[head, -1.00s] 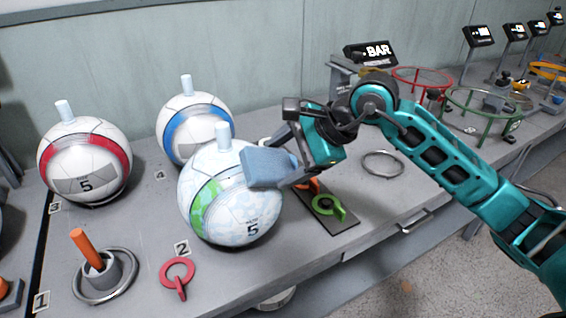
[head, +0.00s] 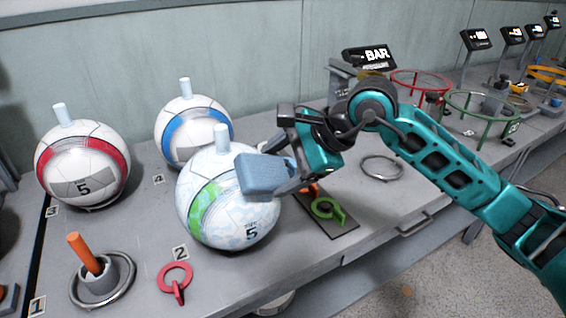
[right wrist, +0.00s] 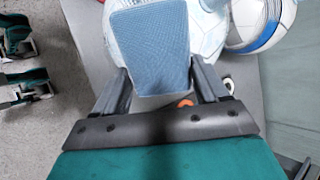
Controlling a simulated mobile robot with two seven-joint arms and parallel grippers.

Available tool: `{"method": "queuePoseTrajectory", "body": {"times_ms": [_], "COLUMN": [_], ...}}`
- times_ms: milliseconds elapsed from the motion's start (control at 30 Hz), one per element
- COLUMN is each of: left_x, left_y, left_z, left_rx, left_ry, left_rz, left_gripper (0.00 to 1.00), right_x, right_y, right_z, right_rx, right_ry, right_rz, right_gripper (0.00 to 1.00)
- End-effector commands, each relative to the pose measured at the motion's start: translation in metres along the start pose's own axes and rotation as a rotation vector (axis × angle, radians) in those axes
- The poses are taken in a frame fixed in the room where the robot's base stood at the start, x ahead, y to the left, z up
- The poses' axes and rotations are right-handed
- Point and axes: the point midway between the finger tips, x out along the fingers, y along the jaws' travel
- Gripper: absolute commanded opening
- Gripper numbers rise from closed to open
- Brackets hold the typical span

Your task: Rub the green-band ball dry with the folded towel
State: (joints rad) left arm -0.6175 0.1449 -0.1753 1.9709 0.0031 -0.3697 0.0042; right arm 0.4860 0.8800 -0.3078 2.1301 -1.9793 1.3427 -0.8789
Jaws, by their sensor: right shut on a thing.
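The green-band ball (head: 228,208) stands on the bench at the front middle in the head view, with pale blue patches over its white skin and a pale peg on top. My right gripper (head: 283,178) is shut on the folded blue towel (head: 262,174). The towel lies against or just in front of the ball's upper right side; exact contact is hard to tell. In the right wrist view the towel (right wrist: 150,48) sits between the two fingers (right wrist: 163,85) and hides part of the ball (right wrist: 205,35). My left gripper is out of view.
A red-band ball (head: 84,168) and a blue-band ball (head: 190,128) stand behind and left. An orange-handled tool in a ring stand (head: 103,284) and a red key-shaped piece (head: 174,280) lie in front. A green piece (head: 326,209) and a metal ring (head: 382,167) are right.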

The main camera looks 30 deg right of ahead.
Motion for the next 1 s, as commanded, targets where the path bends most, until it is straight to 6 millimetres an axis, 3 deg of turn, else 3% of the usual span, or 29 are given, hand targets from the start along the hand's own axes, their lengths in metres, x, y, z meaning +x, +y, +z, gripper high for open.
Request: {"method": "queuePoseTrajectory", "body": {"times_ms": [600, 1000], "left_x": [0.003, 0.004], "left_y": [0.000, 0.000], "left_z": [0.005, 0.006], "left_rx": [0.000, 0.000], "left_ry": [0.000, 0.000], "left_rz": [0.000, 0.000], "left_gripper": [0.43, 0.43], "right_x": [0.000, 0.000], "right_y": [-0.019, -0.008], "right_z": [-0.023, -0.010], "right_rx": [0.000, -0.001], "right_ry": [0.001, 0.000], "right_rz": [-0.001, 0.001], "right_gripper": [0.44, 0.44]}}
